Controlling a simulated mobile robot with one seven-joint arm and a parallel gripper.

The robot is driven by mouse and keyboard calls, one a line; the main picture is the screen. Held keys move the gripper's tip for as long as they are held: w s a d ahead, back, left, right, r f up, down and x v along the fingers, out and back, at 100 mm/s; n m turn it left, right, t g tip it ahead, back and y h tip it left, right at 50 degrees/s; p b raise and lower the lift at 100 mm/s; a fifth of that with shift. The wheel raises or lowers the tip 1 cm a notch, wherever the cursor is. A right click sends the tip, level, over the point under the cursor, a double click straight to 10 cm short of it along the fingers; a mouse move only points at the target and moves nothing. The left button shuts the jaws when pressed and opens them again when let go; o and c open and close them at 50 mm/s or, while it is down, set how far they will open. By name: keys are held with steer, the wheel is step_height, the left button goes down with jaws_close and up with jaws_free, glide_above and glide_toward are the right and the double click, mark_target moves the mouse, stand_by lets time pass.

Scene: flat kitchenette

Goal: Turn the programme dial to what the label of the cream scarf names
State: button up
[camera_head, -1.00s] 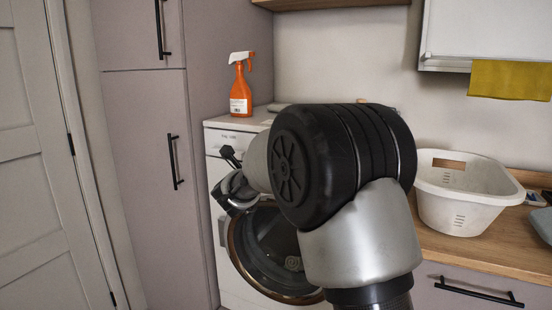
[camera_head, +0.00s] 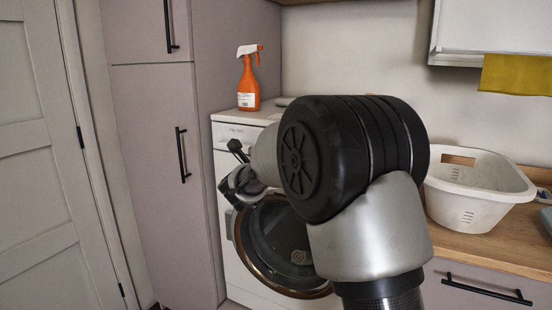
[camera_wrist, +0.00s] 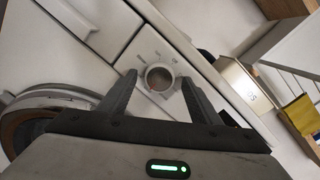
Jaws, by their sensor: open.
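The washing machine (camera_head: 228,160) stands against the tall cupboard, with its round door (camera_head: 245,245) at the front. In the wrist view the programme dial (camera_wrist: 159,76) is a round knob on the white panel, with small dark labels around it that are too small to read. My gripper (camera_wrist: 159,80) is open, its two fingers on either side of the dial; I cannot tell whether they touch it. In the head view my gripper (camera_head: 237,188) is at the machine's upper front, and my arm hides the dial. I cannot make out a cream scarf or its label.
An orange spray bottle (camera_head: 248,82) stands on top of the machine. A white laundry basket (camera_head: 470,195) sits on the wooden worktop (camera_head: 455,243) at right. A mustard cloth (camera_head: 515,75) hangs above. The cupboard (camera_head: 160,150) borders the machine on the left.

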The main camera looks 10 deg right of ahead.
steer(key=p+v, duration=0.1)
steer(key=v, duration=1.6)
steer(key=shift+s, duration=0.1)
